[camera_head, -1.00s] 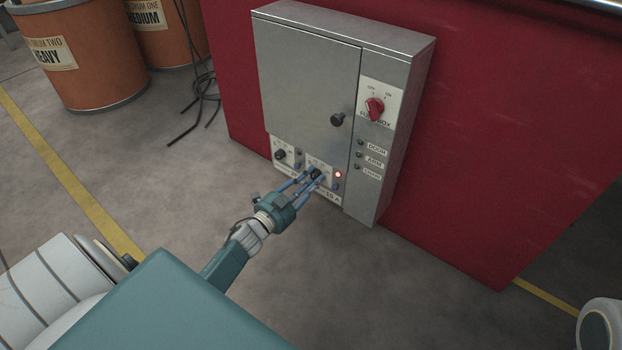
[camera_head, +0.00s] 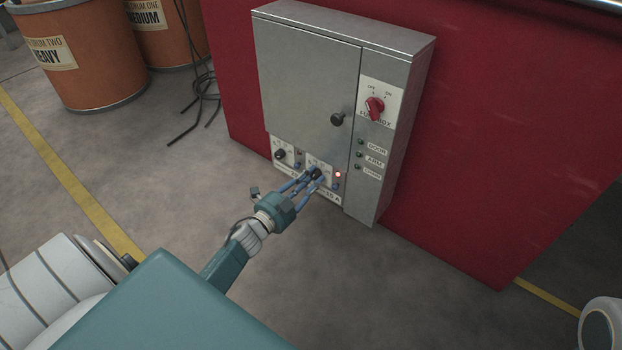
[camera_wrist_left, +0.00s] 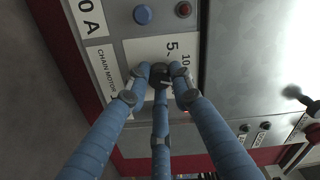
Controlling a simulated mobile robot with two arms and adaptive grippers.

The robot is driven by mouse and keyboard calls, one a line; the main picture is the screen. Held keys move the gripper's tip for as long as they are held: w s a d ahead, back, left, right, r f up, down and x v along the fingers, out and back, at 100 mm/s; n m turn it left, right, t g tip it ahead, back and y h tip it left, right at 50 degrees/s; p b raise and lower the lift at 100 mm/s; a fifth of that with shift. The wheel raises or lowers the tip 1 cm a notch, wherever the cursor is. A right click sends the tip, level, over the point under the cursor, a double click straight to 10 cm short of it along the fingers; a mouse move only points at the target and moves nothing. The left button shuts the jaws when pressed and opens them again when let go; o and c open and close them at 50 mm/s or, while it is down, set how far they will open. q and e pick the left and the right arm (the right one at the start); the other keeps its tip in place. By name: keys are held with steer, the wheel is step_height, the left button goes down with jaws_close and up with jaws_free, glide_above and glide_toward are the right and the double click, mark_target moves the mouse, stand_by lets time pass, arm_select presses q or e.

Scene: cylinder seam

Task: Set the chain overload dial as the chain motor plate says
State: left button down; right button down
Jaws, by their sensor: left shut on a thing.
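The chain overload dial (camera_head: 316,173) is a small black knob on a white scale plate low on the grey control box. My left gripper (camera_head: 314,177) reaches it from the front, its blue fingers closed around the knob. In the left wrist view, the dial (camera_wrist_left: 160,76) sits between the fingertips, with scale numbers 5 and 10 readable beside it. The fingers hide part of the scale, and I cannot read the pointer setting surely. The chain motor plate (camera_wrist_left: 108,68) is partly covered by a finger; a label ending in "0 A" (camera_wrist_left: 88,18) adjoins it. My right gripper is out of view.
A similar black dial (camera_head: 280,154) is left of the held one. A lit red lamp (camera_head: 338,174) and blue button (camera_head: 336,186) are to its right. A red switch (camera_head: 375,107) and door knob (camera_head: 337,119) are above. Orange drums (camera_head: 95,75) and loose cables (camera_head: 203,95) stand left.

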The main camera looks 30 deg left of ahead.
arm_select(q)
steer(key=c, duration=1.5)
jaws_free()
steer(key=shift+s, duration=0.1)
steer(key=s, duration=0.8)
steer(key=s+a, duration=0.1)
steer(key=s, duration=0.3)
